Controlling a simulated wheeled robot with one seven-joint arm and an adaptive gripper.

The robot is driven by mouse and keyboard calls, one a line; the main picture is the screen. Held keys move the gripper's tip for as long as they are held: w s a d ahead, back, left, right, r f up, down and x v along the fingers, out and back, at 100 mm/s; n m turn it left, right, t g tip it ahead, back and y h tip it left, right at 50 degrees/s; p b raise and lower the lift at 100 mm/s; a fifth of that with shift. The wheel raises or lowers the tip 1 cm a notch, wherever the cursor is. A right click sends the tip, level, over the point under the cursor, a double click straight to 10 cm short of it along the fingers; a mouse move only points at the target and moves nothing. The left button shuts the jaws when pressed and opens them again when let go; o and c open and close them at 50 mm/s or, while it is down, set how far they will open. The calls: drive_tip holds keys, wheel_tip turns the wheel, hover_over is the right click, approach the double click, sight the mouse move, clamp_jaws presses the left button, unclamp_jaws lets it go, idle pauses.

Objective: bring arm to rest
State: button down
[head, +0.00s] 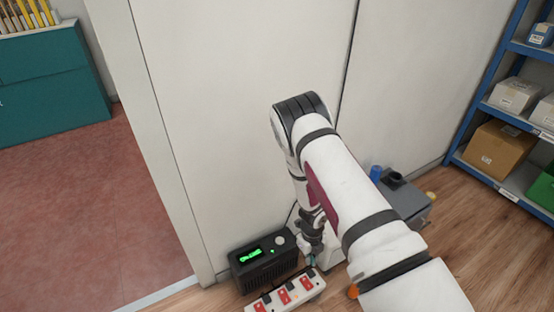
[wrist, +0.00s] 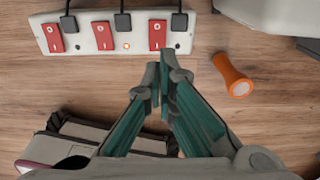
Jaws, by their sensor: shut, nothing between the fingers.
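My arm reaches forward and down in the head view, its end low near the wall. My gripper (wrist: 155,80) is shut and empty in the wrist view, its teal-padded fingers together. It is above the wooden surface, with its tips just below the white power strip in the picture. In the head view my gripper (head: 312,258) is small and partly hidden by my arm.
The power strip (wrist: 87,34) has red switches, black plugs and one lit orange light. An orange cylinder (wrist: 232,75) lies to its right. A black box with a green display (head: 262,264) stands by the wall. Blue shelving (head: 468,128) is at right.

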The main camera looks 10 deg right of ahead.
drive_tip(key=w+a+r+n+y, duration=0.1)
drive_tip(key=a+r+n, duration=0.25)
drive_tip(key=r, duration=0.85)
drive_tip(key=a+r+n+t+y, duration=0.1)
drive_tip(key=a+r+n+y, duration=0.3)
drive_tip(key=r, duration=0.7)
drive_tip(key=w+a+r+n+h, duration=0.1)
drive_tip(key=a+r+n, duration=0.35)
drive_tip(key=r, duration=0.75)
drive_tip(key=s+d+r+n, duration=0.2)
drive_tip(key=s+r+n, duration=0.8)
drive_tip(key=s+r, duration=0.5)
drive_tip(key=s+d+r+n+h, duration=0.25)
drive_tip(key=s+d+n, duration=0.2)
drive_tip(key=s, duration=0.55)
drive_tip(key=s+d+r+n+h, duration=0.1)
drive_tip(key=s+d+r+n, duration=0.2)
drive_tip(key=s+n, duration=0.5)
wheel_tip(320, 180, up, 30)
drive_tip(key=s+m+t+p, duration=0.1)
drive_tip(key=m+t+p, duration=0.1)
drive_tip(key=p, duration=2.7)
drive_tip(key=shift+s+t, duration=0.25)
drive_tip(key=shift+t, duration=0.65)
drive_tip(key=c, duration=2.4)
unclamp_jaws()
